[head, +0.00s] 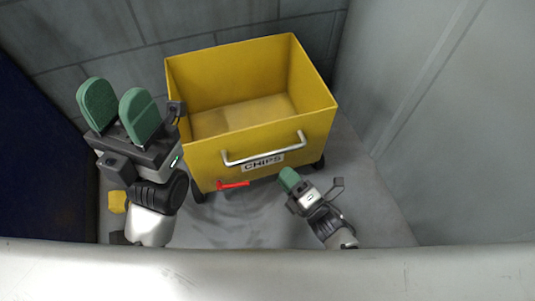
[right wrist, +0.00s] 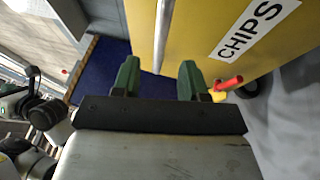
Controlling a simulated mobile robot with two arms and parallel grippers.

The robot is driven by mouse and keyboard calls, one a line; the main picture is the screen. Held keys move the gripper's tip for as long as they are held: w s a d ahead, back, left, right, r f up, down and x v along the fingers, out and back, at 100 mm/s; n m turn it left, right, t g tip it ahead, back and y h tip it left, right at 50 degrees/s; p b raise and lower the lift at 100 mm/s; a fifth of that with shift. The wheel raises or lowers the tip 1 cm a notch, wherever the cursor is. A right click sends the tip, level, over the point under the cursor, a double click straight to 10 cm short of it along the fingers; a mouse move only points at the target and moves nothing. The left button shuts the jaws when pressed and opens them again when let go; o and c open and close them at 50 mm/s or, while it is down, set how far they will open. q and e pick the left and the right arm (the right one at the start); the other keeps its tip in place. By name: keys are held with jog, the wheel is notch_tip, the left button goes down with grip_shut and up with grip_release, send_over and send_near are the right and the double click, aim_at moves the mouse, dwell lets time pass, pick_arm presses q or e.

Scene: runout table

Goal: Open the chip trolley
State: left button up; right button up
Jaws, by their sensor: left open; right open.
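The chip trolley is a yellow open-topped bin (head: 205,160) on dark wheels, with an empty-looking inside. Its front has a silver bar handle (head: 265,150), a CHIPS label (head: 263,162) and a red lever (head: 233,185) low at the left. My right gripper (head: 289,179) is open in front of the trolley, below the handle. In the right wrist view, the handle (right wrist: 163,35) runs toward the gap between the open fingers (right wrist: 158,80), and the red lever (right wrist: 229,83) shows beside the right finger. My left gripper (head: 118,106) is open and empty, left of the trolley.
A grey block wall (head: 110,40) stands behind the trolley and a pale panel (head: 430,100) to its right. A dark blue panel (head: 40,150) is at the left. A small yellow object (head: 117,201) lies near my left arm. A pale edge (head: 270,270) crosses the foreground.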

aim_at(267, 153)
jog(key=b+x, duration=0.2)
jog(key=x, duration=0.6)
jog(key=shift+w+f, duration=0.1)
jog(key=shift+w, duration=0.05)
grip_shut()
